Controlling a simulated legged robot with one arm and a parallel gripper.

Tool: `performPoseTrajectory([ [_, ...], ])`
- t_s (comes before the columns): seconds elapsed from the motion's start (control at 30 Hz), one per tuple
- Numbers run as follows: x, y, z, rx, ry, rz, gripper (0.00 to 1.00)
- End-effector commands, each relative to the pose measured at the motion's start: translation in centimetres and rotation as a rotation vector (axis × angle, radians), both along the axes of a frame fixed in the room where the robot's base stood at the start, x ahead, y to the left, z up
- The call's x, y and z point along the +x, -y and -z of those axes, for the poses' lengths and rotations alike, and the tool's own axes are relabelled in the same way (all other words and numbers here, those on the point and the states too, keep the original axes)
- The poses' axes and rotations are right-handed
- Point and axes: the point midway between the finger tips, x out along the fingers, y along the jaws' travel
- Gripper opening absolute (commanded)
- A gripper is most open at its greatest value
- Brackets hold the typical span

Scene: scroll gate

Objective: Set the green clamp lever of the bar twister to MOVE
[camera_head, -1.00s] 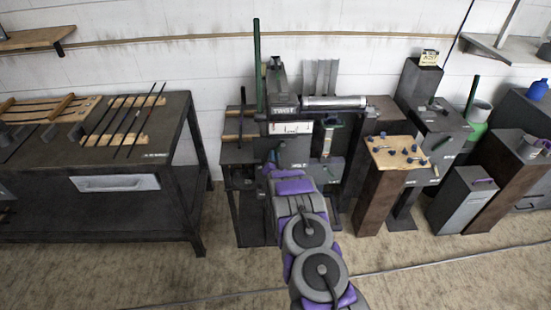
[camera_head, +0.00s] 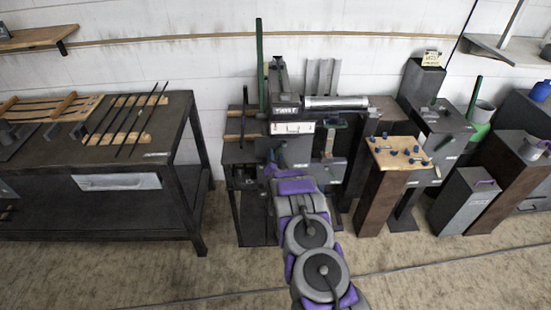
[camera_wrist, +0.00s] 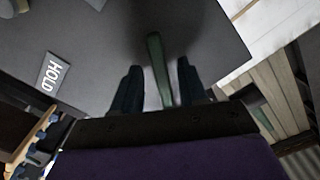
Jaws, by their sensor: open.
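The bar twister (camera_head: 291,128) stands against the wall near the middle of the head view, with a tall green upright lever (camera_head: 259,65) at its left. In the wrist view a green lever (camera_wrist: 158,68) lies between the two dark fingers of my gripper (camera_wrist: 158,88). The fingers are apart, with a gap on each side of the lever. A HOLD label (camera_wrist: 53,73) is on the grey plate to the left of the lever. A MOVE label cannot be made out. In the head view my arm hides the gripper and the lower front of the twister.
A dark workbench (camera_head: 100,190) with rods on wooden racks stands at the left. A wooden board with blue knobs (camera_head: 398,153) and several dark pedestals stand close on the right. The carpet floor in front is clear.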

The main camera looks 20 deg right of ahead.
Motion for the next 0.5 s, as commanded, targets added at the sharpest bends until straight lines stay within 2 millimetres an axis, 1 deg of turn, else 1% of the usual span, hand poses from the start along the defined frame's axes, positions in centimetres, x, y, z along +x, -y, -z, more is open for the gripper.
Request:
performPoseTrajectory([
  [0.13,-0.3,-0.1,0.0,0.000,0.000,0.000,0.43],
  [0.27,-1.1,-0.3,-0.2,0.000,0.001,0.000,0.43],
  [0.5,-4.3,-1.3,-0.2,0.000,0.000,0.000,0.43],
])
